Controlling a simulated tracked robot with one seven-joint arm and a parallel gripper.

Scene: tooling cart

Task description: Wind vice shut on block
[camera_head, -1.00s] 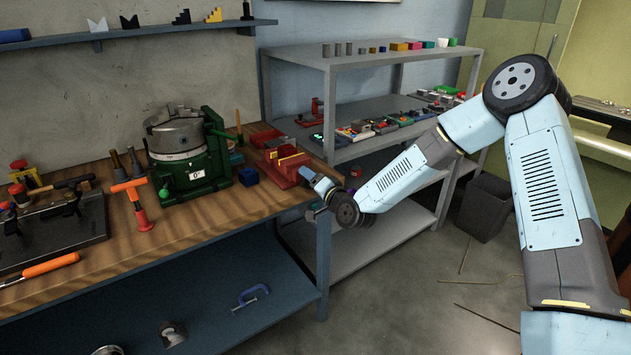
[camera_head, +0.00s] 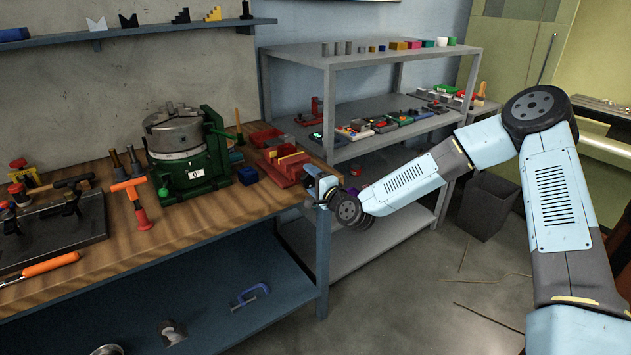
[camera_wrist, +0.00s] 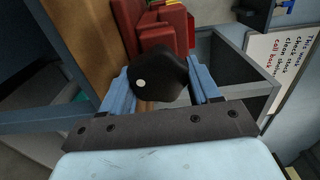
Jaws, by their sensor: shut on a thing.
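The red vice (camera_head: 288,165) sits at the right end of the wooden bench, and it also shows at the top of the wrist view (camera_wrist: 150,30). A yellowish block (camera_head: 293,157) shows between its jaws in the head view. A black knob (camera_wrist: 158,82) with a white dot stands at the vice's near end in the wrist view. My gripper (camera_wrist: 162,92) is shut on this knob, with a blue finger on either side. In the head view my gripper (camera_head: 318,185) is small and partly hides the vice's handle end. The block is not clear in the wrist view.
A green rotary table (camera_head: 190,165) stands left of the vice, with a small blue block (camera_head: 248,175) between them. A grey shelf unit (camera_head: 345,62) with small parts stands behind and right. Floor in front of the bench is open.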

